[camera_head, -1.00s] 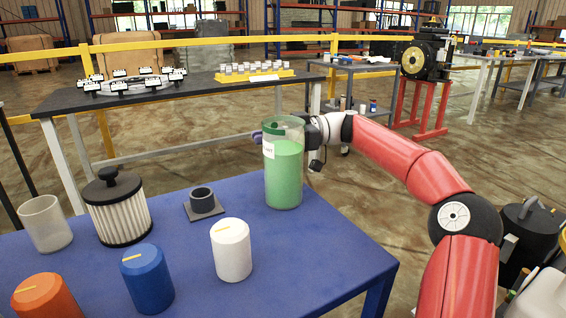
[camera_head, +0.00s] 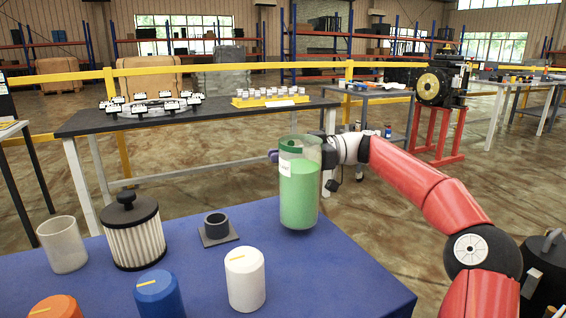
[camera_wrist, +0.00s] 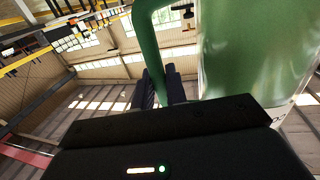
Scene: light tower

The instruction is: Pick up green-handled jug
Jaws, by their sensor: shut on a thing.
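The green-handled jug (camera_head: 299,190) is a tall clear vessel with green contents, a green rim and a white label. It is upright, apparently just above the blue table near its far right edge. My gripper (camera_wrist: 162,86) is shut on the jug's green handle (camera_wrist: 148,40), which runs down between the two dark fingers in the wrist view. In the head view my gripper comes in from the right and passes behind the jug. A purplish fingertip shows at the jug's left side, and the handle is mostly hidden there. The jug's body fills the upper right of the wrist view.
On the blue table (camera_head: 345,270) stand a white canister (camera_head: 245,279), a blue canister (camera_head: 158,295), an orange canister (camera_head: 55,308), a pleated filter (camera_head: 136,240), a frosted cup (camera_head: 63,245) and a black ring fixture (camera_head: 217,228). A dark bench (camera_head: 210,115) stands behind, across open floor.

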